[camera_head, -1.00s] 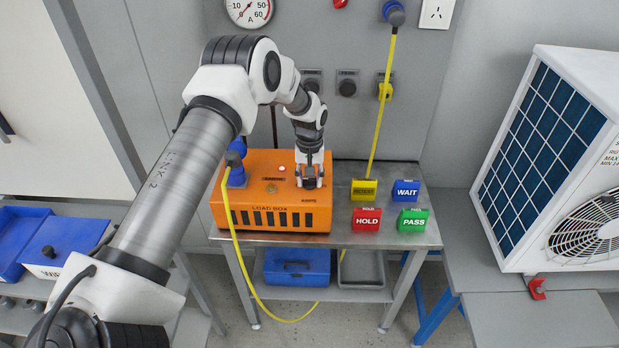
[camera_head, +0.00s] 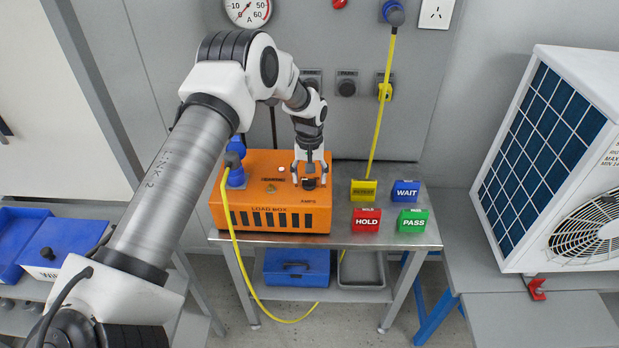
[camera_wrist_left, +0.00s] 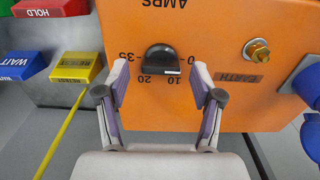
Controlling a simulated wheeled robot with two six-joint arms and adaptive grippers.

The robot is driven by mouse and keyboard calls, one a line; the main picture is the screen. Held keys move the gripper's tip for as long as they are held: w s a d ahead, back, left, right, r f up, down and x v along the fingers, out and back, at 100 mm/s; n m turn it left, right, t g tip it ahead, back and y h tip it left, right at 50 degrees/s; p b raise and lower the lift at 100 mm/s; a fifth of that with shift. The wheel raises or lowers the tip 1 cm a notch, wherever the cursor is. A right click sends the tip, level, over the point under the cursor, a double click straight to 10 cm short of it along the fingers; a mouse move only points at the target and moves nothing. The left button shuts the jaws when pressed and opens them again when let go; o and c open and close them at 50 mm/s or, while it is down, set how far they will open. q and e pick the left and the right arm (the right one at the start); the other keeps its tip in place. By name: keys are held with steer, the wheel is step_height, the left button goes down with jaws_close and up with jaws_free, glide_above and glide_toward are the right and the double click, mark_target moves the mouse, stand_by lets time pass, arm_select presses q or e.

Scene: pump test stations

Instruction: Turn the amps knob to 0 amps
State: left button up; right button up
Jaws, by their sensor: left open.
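The orange load box (camera_head: 250,203) stands on the left of the metal bench. Its black amps knob (camera_head: 309,184) is on the top face at the right. The knob shows clearly in the left wrist view (camera_wrist_left: 160,58), among the marks 0, 10, 20 and 35. My left gripper (camera_head: 310,178) is open over the knob. In the left wrist view its fingers (camera_wrist_left: 158,88) are spread on either side of the knob, apart from it. My right gripper is not in view.
A yellow cable (camera_head: 233,235) loops from the box's blue plug (camera_head: 236,173) down in front of the bench. Yellow, WAIT (camera_head: 405,190), HOLD (camera_head: 367,219) and PASS (camera_head: 412,219) blocks stand right of the box. A round ammeter (camera_head: 248,10) is on the wall, partly cut off.

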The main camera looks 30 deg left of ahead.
arm_select(q)
step_height(320, 180, up, 11)
steer(key=shift+w+f, duration=0.1)
steer(key=shift+f, duration=0.05)
stand_by(0.4)
